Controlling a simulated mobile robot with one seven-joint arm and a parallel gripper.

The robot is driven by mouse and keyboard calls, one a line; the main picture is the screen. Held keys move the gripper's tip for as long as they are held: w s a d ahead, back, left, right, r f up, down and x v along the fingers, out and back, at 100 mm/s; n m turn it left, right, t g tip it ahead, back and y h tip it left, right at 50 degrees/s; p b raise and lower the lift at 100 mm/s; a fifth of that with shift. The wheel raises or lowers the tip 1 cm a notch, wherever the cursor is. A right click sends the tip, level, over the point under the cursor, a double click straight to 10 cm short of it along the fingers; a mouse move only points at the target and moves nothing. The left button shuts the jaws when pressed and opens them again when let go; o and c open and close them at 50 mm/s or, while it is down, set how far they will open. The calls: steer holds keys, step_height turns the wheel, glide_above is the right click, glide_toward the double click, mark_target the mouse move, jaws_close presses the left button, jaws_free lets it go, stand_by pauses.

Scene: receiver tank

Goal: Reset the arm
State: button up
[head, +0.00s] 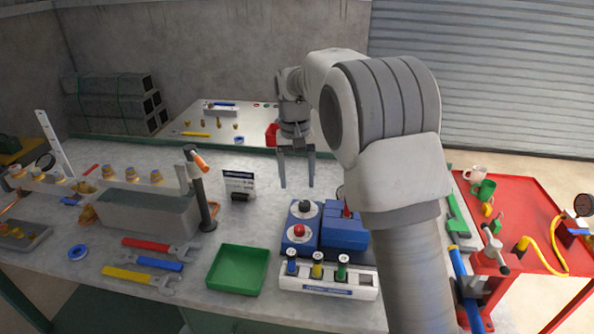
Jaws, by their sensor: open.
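My gripper (297,168) hangs over the far middle of the grey workbench (150,235), fingers pointing down. Its two fingers are apart and nothing shows between them. My arm reaches in from the lower right and bends over at the top, hiding part of the bench and what lies behind it.
A green tray (238,270), a white rack with coloured bottles (328,291), several wrenches (160,247) and a dark post with an orange top (205,190) stand on the bench. A red table (535,215) with mugs and a yellow hose is at right.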

steer(key=shift+r, duration=0.85)
